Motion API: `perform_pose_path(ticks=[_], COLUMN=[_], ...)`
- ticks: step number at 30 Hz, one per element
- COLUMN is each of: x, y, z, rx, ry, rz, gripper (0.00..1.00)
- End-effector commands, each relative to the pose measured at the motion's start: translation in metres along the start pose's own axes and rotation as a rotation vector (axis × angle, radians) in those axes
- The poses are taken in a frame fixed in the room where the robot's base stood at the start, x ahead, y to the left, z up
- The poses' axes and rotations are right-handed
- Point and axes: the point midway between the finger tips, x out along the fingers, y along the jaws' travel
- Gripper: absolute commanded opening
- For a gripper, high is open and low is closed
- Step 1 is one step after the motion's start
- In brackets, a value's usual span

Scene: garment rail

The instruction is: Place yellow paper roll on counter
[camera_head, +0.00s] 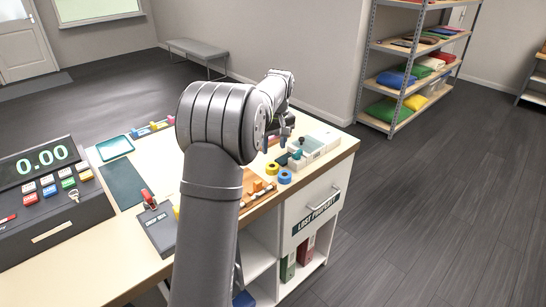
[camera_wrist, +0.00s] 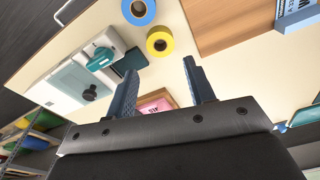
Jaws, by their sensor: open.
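The yellow paper roll (camera_head: 272,168) is a small ring on the cream counter (camera_head: 128,276), beside the blue roll (camera_head: 285,177). In the wrist view the yellow roll (camera_wrist: 150,43) lies flat, just beyond my fingertips and roughly in line with the gap between them. The blue roll (camera_wrist: 150,12) is farther off at the top edge. My gripper (camera_wrist: 159,70) is open with nothing between its fingers. In the head view my gripper (camera_head: 284,134) is partly hidden by my arm, above the counter's right end.
A white box (camera_wrist: 62,84) with a dark knob and a teal item (camera_wrist: 100,58) sit left of the rolls in the wrist view. A wooden board (camera_wrist: 225,22) is on the right. A pink card (camera_wrist: 158,103) shows between the fingers. The register (camera_head: 45,195) stands at left.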

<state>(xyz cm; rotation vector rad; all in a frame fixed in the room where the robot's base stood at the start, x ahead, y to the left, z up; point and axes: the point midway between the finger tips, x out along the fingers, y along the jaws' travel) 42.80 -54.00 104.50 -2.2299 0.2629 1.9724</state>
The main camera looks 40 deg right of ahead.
Motion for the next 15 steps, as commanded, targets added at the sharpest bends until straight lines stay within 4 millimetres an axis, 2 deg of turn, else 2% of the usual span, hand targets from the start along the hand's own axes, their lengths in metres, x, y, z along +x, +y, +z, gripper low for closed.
perform_pose_path(ticks=[3,6,15], x=[-0.019,-0.028,-0.033], y=[0.0,0.0,0.0], z=[0.0,0.0,0.0], rx=[0.0,0.0,0.0], ry=[0.001,0.0,-0.001], rz=[0.001,0.0,-0.001], gripper=[0.49,0.49,0.49])
